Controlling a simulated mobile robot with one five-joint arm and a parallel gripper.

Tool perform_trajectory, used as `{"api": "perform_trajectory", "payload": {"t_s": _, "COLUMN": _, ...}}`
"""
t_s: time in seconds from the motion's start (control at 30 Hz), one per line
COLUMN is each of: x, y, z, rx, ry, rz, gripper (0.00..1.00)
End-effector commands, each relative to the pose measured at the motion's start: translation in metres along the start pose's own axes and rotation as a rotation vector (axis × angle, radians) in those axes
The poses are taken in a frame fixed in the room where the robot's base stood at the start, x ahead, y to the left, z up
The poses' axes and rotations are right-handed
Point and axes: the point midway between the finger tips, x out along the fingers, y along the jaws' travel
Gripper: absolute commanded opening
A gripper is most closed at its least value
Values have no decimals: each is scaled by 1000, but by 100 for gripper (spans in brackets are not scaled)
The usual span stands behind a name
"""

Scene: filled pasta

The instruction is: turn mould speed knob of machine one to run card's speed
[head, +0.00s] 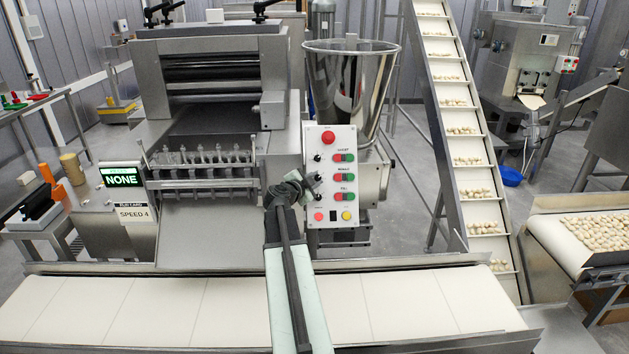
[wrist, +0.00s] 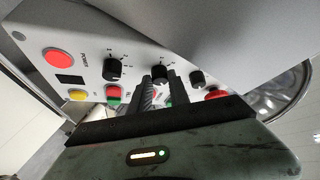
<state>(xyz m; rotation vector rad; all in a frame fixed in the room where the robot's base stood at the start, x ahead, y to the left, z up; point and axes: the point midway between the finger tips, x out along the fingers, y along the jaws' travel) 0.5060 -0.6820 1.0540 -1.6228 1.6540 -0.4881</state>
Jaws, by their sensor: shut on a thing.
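The control panel (head: 345,215) of the machine has three rows of knobs and buttons, the middle row apparently labelled MOULD. My gripper (head: 305,182) reaches it from the front. In the wrist view my gripper (wrist: 162,85) is shut on the middle black knob, the mould speed knob (wrist: 160,71), one finger on each side. Its pointer is too hidden to read. The upper knob (head: 318,158) is free, and the lower knob (wrist: 112,71) stands apart from the fingers. The run card (head: 133,213) at the left reads SPEED 4.
A display (head: 122,177) above the run card reads NONE. Red, yellow and green buttons sit close around the knobs, with a red button (wrist: 57,58) at the panel's end. A pale conveyor belt (head: 190,305) runs below my arm. A steel hopper (head: 350,85) stands behind the panel.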

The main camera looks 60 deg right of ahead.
Motion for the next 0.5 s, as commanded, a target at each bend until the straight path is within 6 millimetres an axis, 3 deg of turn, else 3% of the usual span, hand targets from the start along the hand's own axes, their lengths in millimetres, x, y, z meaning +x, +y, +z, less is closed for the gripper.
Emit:
{"api": "perform_trajectory", "payload": {"t_s": 0.03, "x": 0, "y": 0, "z": 0, "rx": -1, "ry": 0, "rz": 0, "gripper": 0}}
{"api": "perform_trajectory", "payload": {"t_s": 0.07, "x": 0, "y": 0, "z": 0, "rx": -1, "ry": 0, "rz": 0, "gripper": 25}}
{"api": "perform_trajectory", "payload": {"t_s": 0.13, "x": 0, "y": 0, "z": 0, "rx": -1, "ry": 0, "rz": 0, "gripper": 44}}
{"api": "perform_trajectory", "payload": {"t_s": 0.5, "x": -3, "y": 0, "z": 0, "rx": -1, "ry": 0, "rz": 0, "gripper": 44}}
